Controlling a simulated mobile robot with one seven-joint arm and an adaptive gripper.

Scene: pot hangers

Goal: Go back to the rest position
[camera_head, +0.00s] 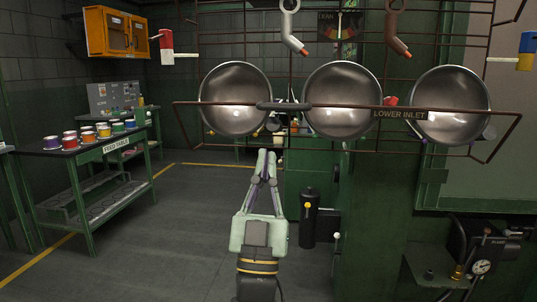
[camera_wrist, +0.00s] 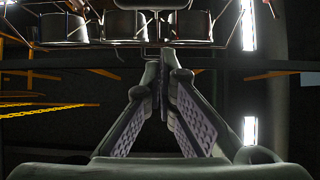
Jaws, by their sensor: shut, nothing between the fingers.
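My gripper (camera_head: 266,160) is in the middle of the head view, pointing up and away from me. Its fingers are together with nothing between them, and they also show shut in the wrist view (camera_wrist: 162,65). The fingertips are just below the wire rack (camera_head: 190,104) in the picture. I cannot tell how far apart they are in depth. Three round metal pots sit in a row in the rack: a left pot (camera_head: 235,98), a middle pot (camera_head: 342,98) and a right pot (camera_head: 450,104). A dark horizontal handle (camera_head: 284,106) shows between the left and middle pots, above my fingertips.
Hooks hang above the pots, one grey (camera_head: 291,30) and one brown (camera_head: 396,30). A feed table (camera_head: 92,152) with several coloured cans stands at the left. An orange cabinet (camera_head: 116,33) is on the wall. A green machine (camera_head: 390,220) fills the right.

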